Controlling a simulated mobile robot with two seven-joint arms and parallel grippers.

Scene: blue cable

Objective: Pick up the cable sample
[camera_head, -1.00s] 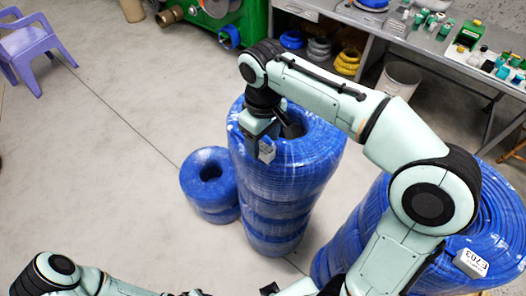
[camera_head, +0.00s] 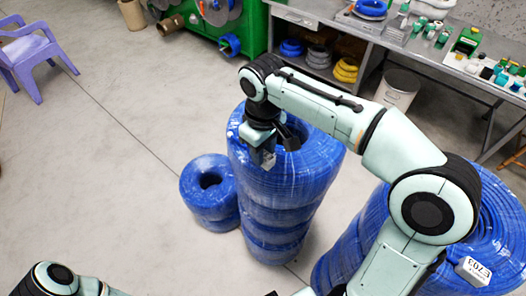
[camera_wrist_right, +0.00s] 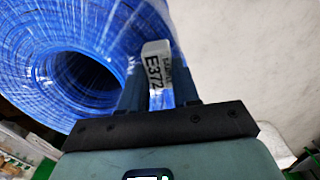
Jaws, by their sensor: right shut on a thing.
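The cable sample (camera_wrist_right: 157,72) is a small pale block marked E372. In the right wrist view it sits between the fingers of my right gripper (camera_wrist_right: 160,88), which is shut on it. In the head view my right gripper (camera_head: 264,150) points down at the near top edge of the tall stack of blue cable coils (camera_head: 275,200), and the sample shows as a small grey piece (camera_head: 268,160) at its tip. I cannot tell whether the sample still touches the coil. Of my left arm only a part shows at the bottom left, and its gripper is out of view.
A shorter blue coil stack (camera_head: 210,195) stands left of the tall one. Another large coil (camera_head: 495,215) at the right carries a tag marked E703 (camera_head: 474,271). A workbench (camera_head: 440,65), a white bucket (camera_head: 398,85) and a purple chair (camera_head: 35,55) stand behind. The left floor is free.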

